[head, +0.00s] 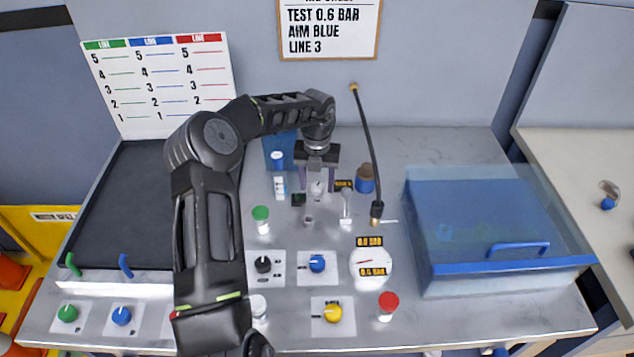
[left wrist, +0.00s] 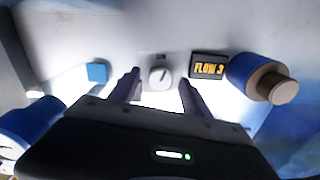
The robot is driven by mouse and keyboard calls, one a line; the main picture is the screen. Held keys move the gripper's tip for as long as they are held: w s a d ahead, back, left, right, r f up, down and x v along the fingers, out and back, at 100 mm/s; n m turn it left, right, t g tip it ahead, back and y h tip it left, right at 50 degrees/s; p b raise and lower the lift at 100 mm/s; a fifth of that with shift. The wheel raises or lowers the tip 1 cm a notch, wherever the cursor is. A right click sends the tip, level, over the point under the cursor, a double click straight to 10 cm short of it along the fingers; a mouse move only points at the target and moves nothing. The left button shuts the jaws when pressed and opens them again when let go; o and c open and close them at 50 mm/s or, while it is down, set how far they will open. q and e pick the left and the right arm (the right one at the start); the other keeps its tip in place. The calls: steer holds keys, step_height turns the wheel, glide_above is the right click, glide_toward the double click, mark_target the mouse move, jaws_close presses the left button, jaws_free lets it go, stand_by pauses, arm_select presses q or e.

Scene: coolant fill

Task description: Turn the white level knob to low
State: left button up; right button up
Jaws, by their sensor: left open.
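In the left wrist view the round white knob (left wrist: 160,77) lies between the two finger ends, with a gap on each side. It carries a thin dark pointer line, tilted slightly from upright. A small label above it is too blurred to read. My left gripper is open and empty. A dark display (left wrist: 209,68) beside the knob reads FLOW 3. My right gripper is out of view.
A blue cylinder with a brown cap (head: 365,180) stands just right of the gripper. Knob panels, a gauge (head: 371,265) and red-capped vial (head: 388,306) occupy the front. A blue transparent box (head: 490,230) fills the right.

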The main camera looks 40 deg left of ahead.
mark_target(317, 186)
arm_select(q)
step_height(317, 186, up, 8)
steer(key=shift+f+b, duration=0.1)
steer(key=shift+b, duration=0.65)
steer(key=shift+a+f, duration=0.1)
